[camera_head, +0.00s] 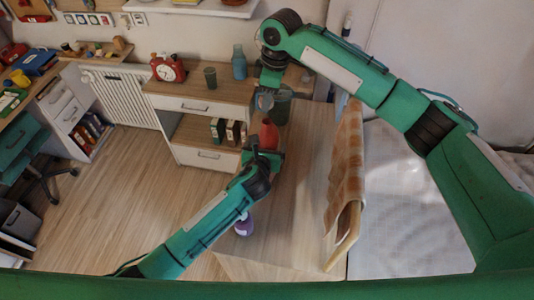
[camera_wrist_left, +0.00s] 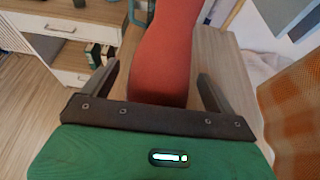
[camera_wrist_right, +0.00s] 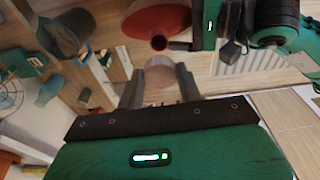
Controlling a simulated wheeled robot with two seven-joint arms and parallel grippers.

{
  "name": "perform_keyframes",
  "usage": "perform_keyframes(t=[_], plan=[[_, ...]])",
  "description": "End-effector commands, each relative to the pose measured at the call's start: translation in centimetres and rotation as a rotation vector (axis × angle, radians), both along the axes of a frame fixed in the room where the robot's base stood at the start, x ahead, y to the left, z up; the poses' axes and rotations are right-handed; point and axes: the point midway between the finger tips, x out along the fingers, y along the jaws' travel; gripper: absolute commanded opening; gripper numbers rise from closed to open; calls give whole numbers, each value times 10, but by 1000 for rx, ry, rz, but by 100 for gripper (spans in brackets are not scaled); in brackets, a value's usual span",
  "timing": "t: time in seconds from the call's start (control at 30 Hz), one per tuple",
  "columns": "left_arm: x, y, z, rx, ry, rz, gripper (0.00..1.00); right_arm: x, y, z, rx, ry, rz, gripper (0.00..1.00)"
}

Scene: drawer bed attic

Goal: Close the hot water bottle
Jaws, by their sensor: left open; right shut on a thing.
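The red hot water bottle (camera_head: 268,134) stands on the wooden cabinet top; it also shows in the left wrist view (camera_wrist_left: 165,55). In the right wrist view the bottle (camera_wrist_right: 150,17) shows a round dark opening facing my right gripper. My left gripper (camera_head: 264,153) is open, with its fingers (camera_wrist_left: 168,88) on either side of the bottle's lower body. Whether they touch it is unclear. My right gripper (camera_head: 264,104) is above the bottle. It is shut on a pale round cap (camera_wrist_right: 158,88), apart from the opening.
A dark green cup (camera_head: 280,108) stands close behind the bottle. A purple item (camera_head: 244,226) is at the cabinet's near-left edge. An orange checked cloth (camera_head: 346,165) hangs over a wooden frame on the right. A red clock (camera_head: 167,68) and a blue bottle (camera_head: 239,63) stand farther back.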

Motion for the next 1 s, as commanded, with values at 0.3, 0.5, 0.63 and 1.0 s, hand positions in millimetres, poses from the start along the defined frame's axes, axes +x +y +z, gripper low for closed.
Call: perform_keyframes(t=[0.3,0.5,0.63,1.0], plan=[[0,0,0,0,0,0,64,0,0,0,0,0,0,15],[0,0,0,0,0,0,25,0,0,0,0,0,0,15],[0,0,0,0,0,0,23,0,0,-3,0,1,0,15],[0,0,0,0,0,0,23,-1,-2,-48,2,1,0,15]])
